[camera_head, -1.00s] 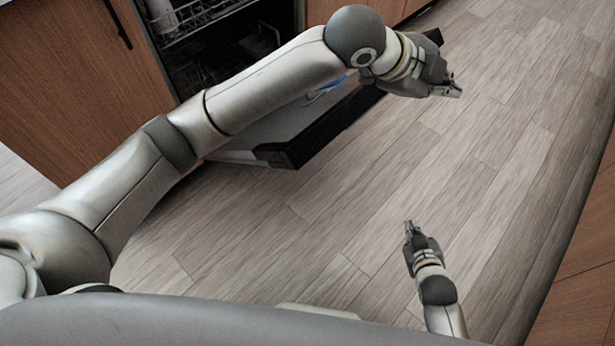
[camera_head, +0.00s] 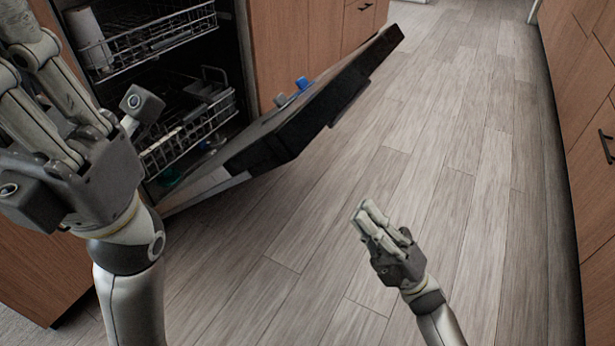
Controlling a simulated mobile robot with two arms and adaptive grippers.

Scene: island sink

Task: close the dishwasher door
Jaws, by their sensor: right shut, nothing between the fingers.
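The dishwasher door (camera_head: 270,140) is partly open and tilted, its dark top edge pointing out over the floor at upper centre. The dishwasher's open interior with its upper rack (camera_head: 150,40) and lower rack (camera_head: 190,135) shows behind it. My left gripper (camera_head: 30,70) is large and close to the camera at the left, covering part of the cabinet and dishwasher side. Its fingertips run toward the picture edge, so its opening is unclear. My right gripper (camera_head: 366,213) is shut and empty, over the floor in front of the door and apart from it.
Wooden cabinets (camera_head: 290,40) stand on both sides of the dishwasher. More wooden cabinets (camera_head: 590,130) line the right edge. Small blue items (camera_head: 293,92) show at the door's inner side. The wooden floor (camera_head: 450,200) between is clear.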

